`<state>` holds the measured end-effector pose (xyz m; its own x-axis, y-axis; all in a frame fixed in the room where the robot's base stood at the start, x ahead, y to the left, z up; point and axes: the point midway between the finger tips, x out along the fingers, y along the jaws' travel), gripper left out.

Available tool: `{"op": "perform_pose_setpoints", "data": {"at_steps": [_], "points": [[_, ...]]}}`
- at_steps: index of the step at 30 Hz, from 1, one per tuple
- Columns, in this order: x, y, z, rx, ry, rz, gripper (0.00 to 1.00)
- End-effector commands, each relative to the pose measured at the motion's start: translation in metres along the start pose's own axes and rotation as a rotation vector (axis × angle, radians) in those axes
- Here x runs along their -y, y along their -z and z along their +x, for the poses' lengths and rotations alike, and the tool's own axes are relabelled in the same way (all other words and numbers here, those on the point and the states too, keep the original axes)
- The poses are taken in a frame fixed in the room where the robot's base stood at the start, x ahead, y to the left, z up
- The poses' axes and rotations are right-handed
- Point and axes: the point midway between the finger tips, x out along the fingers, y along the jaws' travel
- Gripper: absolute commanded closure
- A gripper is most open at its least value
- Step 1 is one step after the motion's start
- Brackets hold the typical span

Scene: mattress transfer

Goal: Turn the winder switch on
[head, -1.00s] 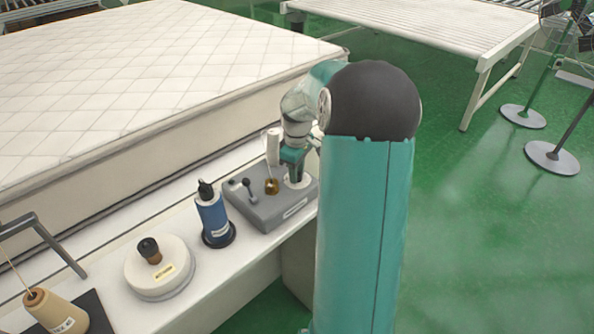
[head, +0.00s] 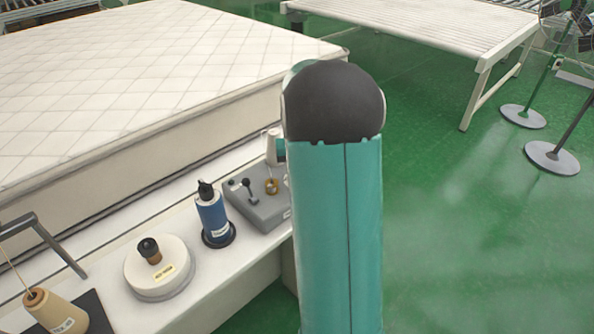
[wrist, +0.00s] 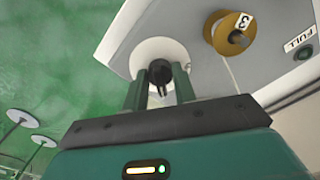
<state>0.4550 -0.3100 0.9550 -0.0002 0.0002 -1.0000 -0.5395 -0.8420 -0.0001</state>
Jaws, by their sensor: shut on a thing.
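The grey winder box (head: 262,211) sits at the right end of the white bench. It carries a small black-topped lever (head: 247,185) and a brass bobbin (head: 272,187). In the wrist view, a white round plate (wrist: 146,54) on the box has a dark knob (wrist: 160,71) at its middle. My gripper (wrist: 158,80) has one teal finger on each side of this knob and is shut on it. The brass bobbin (wrist: 226,31) has a tag reading 3, with a FULL label (wrist: 298,38) beside it. In the head view my arm hides the gripper and the box's right end.
A blue thread cone (head: 212,217), a white round container (head: 158,272) and a tan thread cone (head: 55,312) stand along the bench (head: 230,290). A quilted mattress (head: 150,75) lies behind. A slatted table (head: 420,28) is at the back right.

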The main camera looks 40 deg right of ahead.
Motion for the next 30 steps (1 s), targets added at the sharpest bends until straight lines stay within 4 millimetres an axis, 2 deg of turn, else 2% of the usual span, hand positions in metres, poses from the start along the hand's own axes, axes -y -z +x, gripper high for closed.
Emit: {"op": "perform_pose_setpoints", "data": {"at_steps": [10, 27, 28, 30], "points": [[-0.0001, 0.0006, -0.0018, -0.002, 0.0, 0.169, 0.96], [-0.0002, 0.0006, -0.0017, -0.002, 0.0, 0.204, 0.96], [-0.0003, 0.0006, -0.0017, -0.002, 0.0, 0.204, 0.69], [-0.0002, 0.0005, -0.0016, -0.002, 0.0, 0.203, 0.55]]}}
